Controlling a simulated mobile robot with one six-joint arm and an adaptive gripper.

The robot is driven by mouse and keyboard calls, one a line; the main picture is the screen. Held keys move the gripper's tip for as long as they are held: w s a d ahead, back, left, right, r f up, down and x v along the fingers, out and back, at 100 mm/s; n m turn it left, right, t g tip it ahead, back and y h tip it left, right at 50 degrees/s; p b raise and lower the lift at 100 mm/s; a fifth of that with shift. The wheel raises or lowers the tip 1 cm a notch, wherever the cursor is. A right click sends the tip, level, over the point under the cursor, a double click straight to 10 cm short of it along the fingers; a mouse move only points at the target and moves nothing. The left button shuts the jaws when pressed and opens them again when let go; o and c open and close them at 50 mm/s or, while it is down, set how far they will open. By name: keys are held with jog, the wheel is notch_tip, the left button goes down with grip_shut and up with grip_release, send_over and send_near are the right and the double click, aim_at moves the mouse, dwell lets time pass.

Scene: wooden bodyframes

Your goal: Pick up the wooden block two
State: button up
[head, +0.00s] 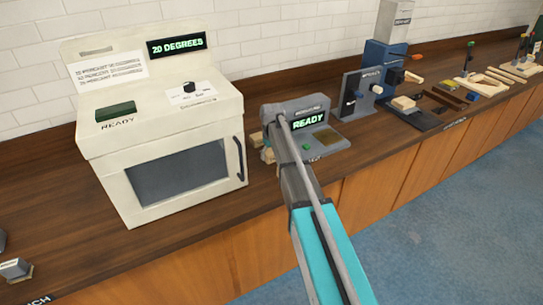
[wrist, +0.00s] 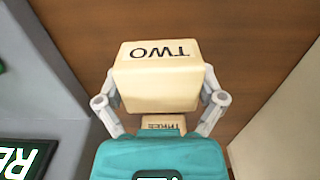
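The wooden block two (wrist: 157,78) is a pale, rounded cube with the word TWO upside down on one face in the wrist view. My gripper (wrist: 160,85) has a finger on each side of it, with no clear gap, and looks shut on it. The fingertips are partly hidden by the block. A smaller-looking block marked THREE (wrist: 161,123) shows behind it, partly covered by the teal gripper body. In the head view my gripper (head: 268,135) is beside the grey machine, and my arm hides most of that area.
A white oven (head: 165,185) stands left on the brown counter. The grey machine with a green READY display (head: 308,121) is close to the right of my gripper. Further right are a grey panel device (head: 362,90) and wooden parts (head: 485,82). A white wall is behind.

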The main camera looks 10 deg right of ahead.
jog(key=shift+c, duration=1.3)
jog(key=shift+r, duration=0.1)
notch_tip(320, 180, up, 2)
jog(key=p, duration=0.2)
jog(key=shift+r+p, duration=0.25)
jog(key=shift+p, duration=0.15)
jog(key=s+r+p, duration=1)
jog(key=s, duration=0.4)
jog(key=shift+d+r, duration=0.15)
jog(key=shift+d, duration=0.25)
notch_tip(320, 180, down, 2)
jog(key=shift+f+b, duration=0.1)
jog(key=shift+b, duration=0.8)
